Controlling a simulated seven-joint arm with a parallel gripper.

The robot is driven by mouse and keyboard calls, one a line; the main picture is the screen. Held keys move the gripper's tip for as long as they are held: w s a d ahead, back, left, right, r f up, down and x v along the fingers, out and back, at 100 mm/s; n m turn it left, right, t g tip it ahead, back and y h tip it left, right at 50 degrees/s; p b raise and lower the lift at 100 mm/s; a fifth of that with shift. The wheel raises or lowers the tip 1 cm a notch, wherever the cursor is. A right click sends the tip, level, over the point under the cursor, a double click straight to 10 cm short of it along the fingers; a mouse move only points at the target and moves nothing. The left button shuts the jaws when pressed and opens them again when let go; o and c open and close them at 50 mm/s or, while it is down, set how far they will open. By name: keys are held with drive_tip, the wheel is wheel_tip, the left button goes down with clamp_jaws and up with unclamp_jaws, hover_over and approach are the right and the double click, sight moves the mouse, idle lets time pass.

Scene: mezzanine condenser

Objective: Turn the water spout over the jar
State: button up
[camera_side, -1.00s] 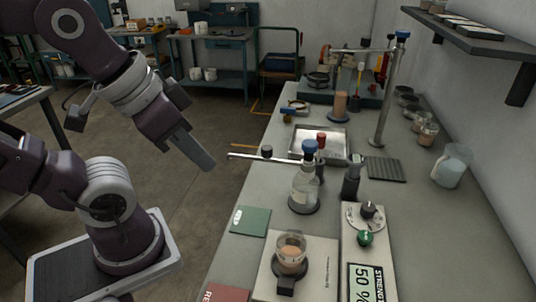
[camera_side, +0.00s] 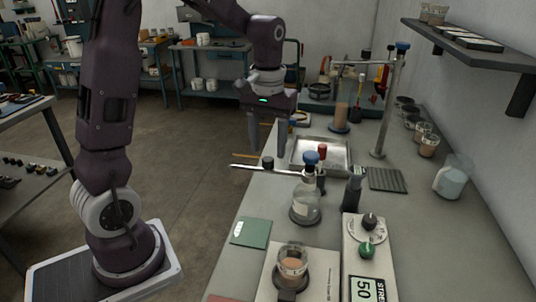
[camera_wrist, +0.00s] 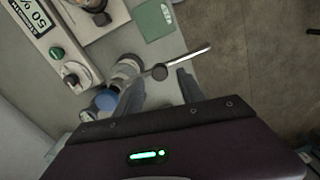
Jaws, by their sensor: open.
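The jar (camera_side: 291,263) is a small glass with pinkish-brown contents, on a white unit at the front of the bench. My gripper (camera_side: 268,145) points down with its fingers apart and empty, above the knob in the side view.
A blue-capped flask (camera_side: 306,203) stands beside the spout's inner end, with a black post (camera_side: 351,190) to its right. A metal tray (camera_side: 335,164) and a tall stand (camera_side: 386,110) are behind. A green card (camera_side: 251,232) lies flat near the bench edge.

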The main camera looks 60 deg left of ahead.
sight(268, 158)
drive_tip(key=shift+f, duration=1.55)
clamp_jaws()
